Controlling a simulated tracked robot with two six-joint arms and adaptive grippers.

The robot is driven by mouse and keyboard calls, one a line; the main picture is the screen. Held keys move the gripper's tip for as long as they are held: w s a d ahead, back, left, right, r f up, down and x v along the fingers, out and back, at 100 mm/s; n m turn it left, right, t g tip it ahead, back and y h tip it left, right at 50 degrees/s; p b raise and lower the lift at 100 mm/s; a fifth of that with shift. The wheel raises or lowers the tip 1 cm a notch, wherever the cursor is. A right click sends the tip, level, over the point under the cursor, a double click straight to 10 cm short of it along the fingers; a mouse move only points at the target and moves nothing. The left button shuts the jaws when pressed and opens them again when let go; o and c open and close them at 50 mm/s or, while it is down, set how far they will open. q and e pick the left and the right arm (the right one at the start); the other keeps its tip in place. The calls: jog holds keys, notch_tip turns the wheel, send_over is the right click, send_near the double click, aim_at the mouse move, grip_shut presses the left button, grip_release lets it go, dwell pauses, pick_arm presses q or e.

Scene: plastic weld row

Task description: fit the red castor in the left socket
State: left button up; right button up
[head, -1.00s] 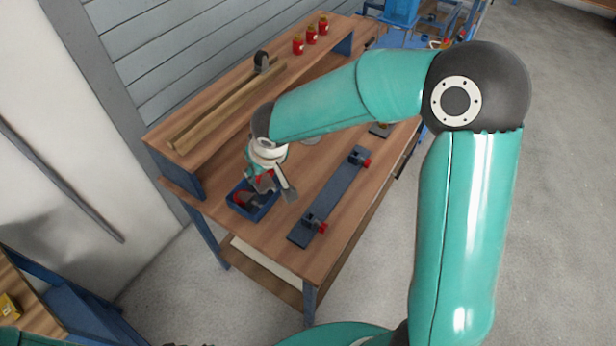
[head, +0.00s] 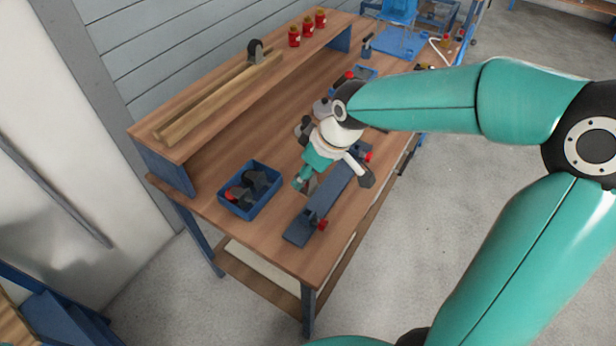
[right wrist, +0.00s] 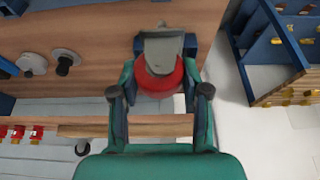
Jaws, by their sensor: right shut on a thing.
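My right gripper (head: 330,182) is above the bench, over the middle of the dark blue socket bar (head: 299,235). In the right wrist view its fingers (right wrist: 160,88) are shut on the red castor (right wrist: 158,82), with its grey bracket (right wrist: 160,50) pointing away from the palm. In the head view the castor is hidden behind the gripper. The bar has a socket with a red part near its left, closer end (head: 314,220) and another near its right, farther end (head: 362,152). The held castor looks clear of both. My left gripper is out of view.
A blue bin (head: 250,208) with dark wheels stands left of the bar. Grey pieces and a small blue tray (head: 368,72) lie behind the gripper. The raised shelf holds wooden beams (head: 215,98), red jars (head: 308,32) and a dark wheel (head: 255,50). Bare bench lies between bin and bar.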

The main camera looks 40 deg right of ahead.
aim_at(312, 189)
jog(key=shift+f+b, duration=1.75)
jog(key=shift+f, duration=0.75)
jog(key=shift+s+r, duration=0.1)
jog(key=shift+b, duration=0.3)
jog(key=shift+f+b, duration=0.8)
jog(key=shift+f, duration=0.2)
jog(key=shift+f+b, duration=0.2)
jog(key=shift+b, duration=0.1)
jog(key=shift+f+b, duration=0.6)
jog(key=shift+f+b, duration=0.5)
jog(key=shift+b, duration=0.1)
dwell(0.9)
jog(key=o, duration=1.3)
